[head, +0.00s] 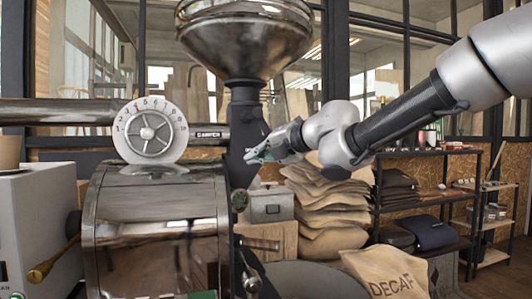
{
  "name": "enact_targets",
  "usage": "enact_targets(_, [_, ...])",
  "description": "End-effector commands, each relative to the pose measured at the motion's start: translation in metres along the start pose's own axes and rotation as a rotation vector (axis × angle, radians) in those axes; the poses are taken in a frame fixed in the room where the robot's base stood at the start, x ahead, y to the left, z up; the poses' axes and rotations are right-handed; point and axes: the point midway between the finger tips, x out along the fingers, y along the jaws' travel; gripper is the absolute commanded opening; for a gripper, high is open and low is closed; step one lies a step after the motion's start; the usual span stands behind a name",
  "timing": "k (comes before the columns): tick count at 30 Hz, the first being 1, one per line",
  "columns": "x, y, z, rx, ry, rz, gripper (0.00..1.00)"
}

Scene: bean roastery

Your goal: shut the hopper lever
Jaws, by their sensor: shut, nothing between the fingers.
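The hopper (246,40) is a shiny metal funnel at the top of the roaster, narrowing into a dark chute (244,110) below it. From this view I cannot tell whether the fingers touch the chute. I cannot make out the hopper lever clearly; it may be hidden by my gripper.
The roaster drum (157,230) fills the lower left, with a numbered dial (150,130) above it and a horizontal pipe (60,111) at left. Stacked sacks (330,215), a DECAF sack (392,275) and a dark shelf (425,200) stand behind, at right.

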Motion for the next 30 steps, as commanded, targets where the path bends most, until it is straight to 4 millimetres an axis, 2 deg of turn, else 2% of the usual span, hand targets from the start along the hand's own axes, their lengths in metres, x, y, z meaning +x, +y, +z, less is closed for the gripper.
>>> enact_targets(1, [-0.004, 0.0, 0.009, 0.0, -0.008, 0.0, 0.0])
enact_targets(9, [-0.012, 0.0, 0.03, 0.0, -0.004, 0.0, 0.0])
enact_targets(30, [-0.016, -0.001, 0.036, 0.001, -0.004, -0.001, 0.0])
